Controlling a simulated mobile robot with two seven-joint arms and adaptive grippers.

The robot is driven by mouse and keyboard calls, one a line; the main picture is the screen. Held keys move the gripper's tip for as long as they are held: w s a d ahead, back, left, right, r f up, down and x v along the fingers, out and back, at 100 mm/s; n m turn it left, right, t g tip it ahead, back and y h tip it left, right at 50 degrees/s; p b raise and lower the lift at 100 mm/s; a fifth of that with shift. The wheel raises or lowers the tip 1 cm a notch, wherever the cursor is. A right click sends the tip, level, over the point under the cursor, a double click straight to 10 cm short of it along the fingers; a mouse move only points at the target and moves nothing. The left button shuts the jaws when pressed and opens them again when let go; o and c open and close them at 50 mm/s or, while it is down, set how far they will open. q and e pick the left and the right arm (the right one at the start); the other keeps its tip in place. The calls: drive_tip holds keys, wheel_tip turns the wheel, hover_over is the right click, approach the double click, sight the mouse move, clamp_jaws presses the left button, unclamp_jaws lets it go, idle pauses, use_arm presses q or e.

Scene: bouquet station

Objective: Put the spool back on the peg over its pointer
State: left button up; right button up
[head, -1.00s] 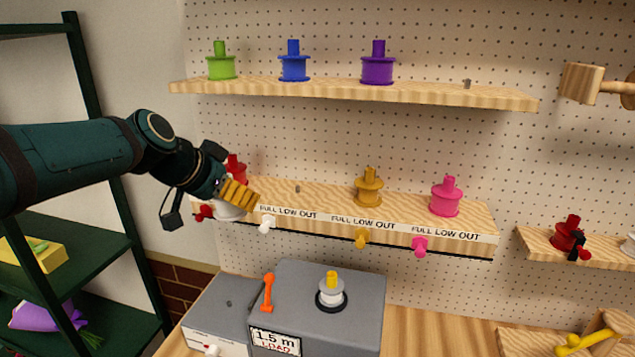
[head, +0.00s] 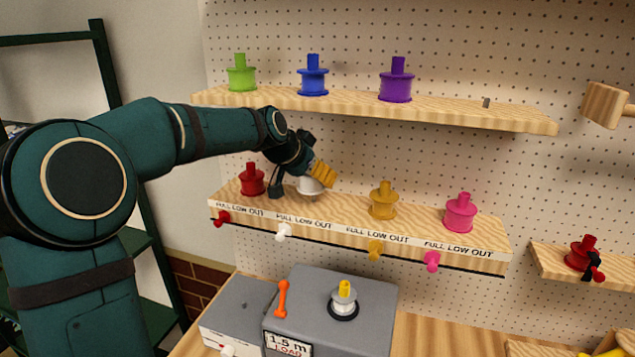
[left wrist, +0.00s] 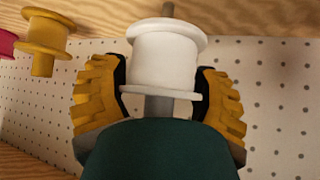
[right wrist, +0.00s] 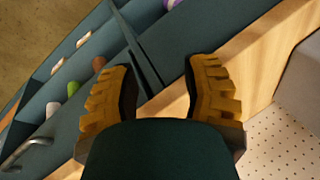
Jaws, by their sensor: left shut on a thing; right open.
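My left gripper (head: 318,174) is shut on the white spool (left wrist: 165,55) at the second place of the lower shelf (head: 350,222). The white spool shows in the head view (head: 309,187), partly hidden by the fingers. The white pointer (head: 283,231) hangs below on the shelf's labelled front. My right gripper (right wrist: 165,85) is open and empty in the right wrist view, out of the head view.
The red spool (head: 252,180) stands left of my left gripper, the yellow spool (head: 383,200) and pink spool (head: 460,213) to the right. An upper shelf (head: 440,111) with several spools overhangs. A grey box (head: 375,300) is below. Right fingers are near a wooden edge.

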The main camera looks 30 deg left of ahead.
sight(317, 186)
use_arm(q)
drive_tip(key=shift+w+d, duration=0.15)
drive_tip(key=shift+w, duration=0.45)
drive_tip(key=shift+f, duration=1.8)
drive_tip(key=shift+s, duration=0.1)
drive_tip(key=shift+f, duration=0.1)
drive_tip(key=o, duration=1.3)
drive_tip(key=shift+r, duration=0.2)
drive_tip(key=v, duration=1.2)
drive_tip(key=shift+f+b, duration=0.1)
drive_tip(key=shift+b, duration=0.25)
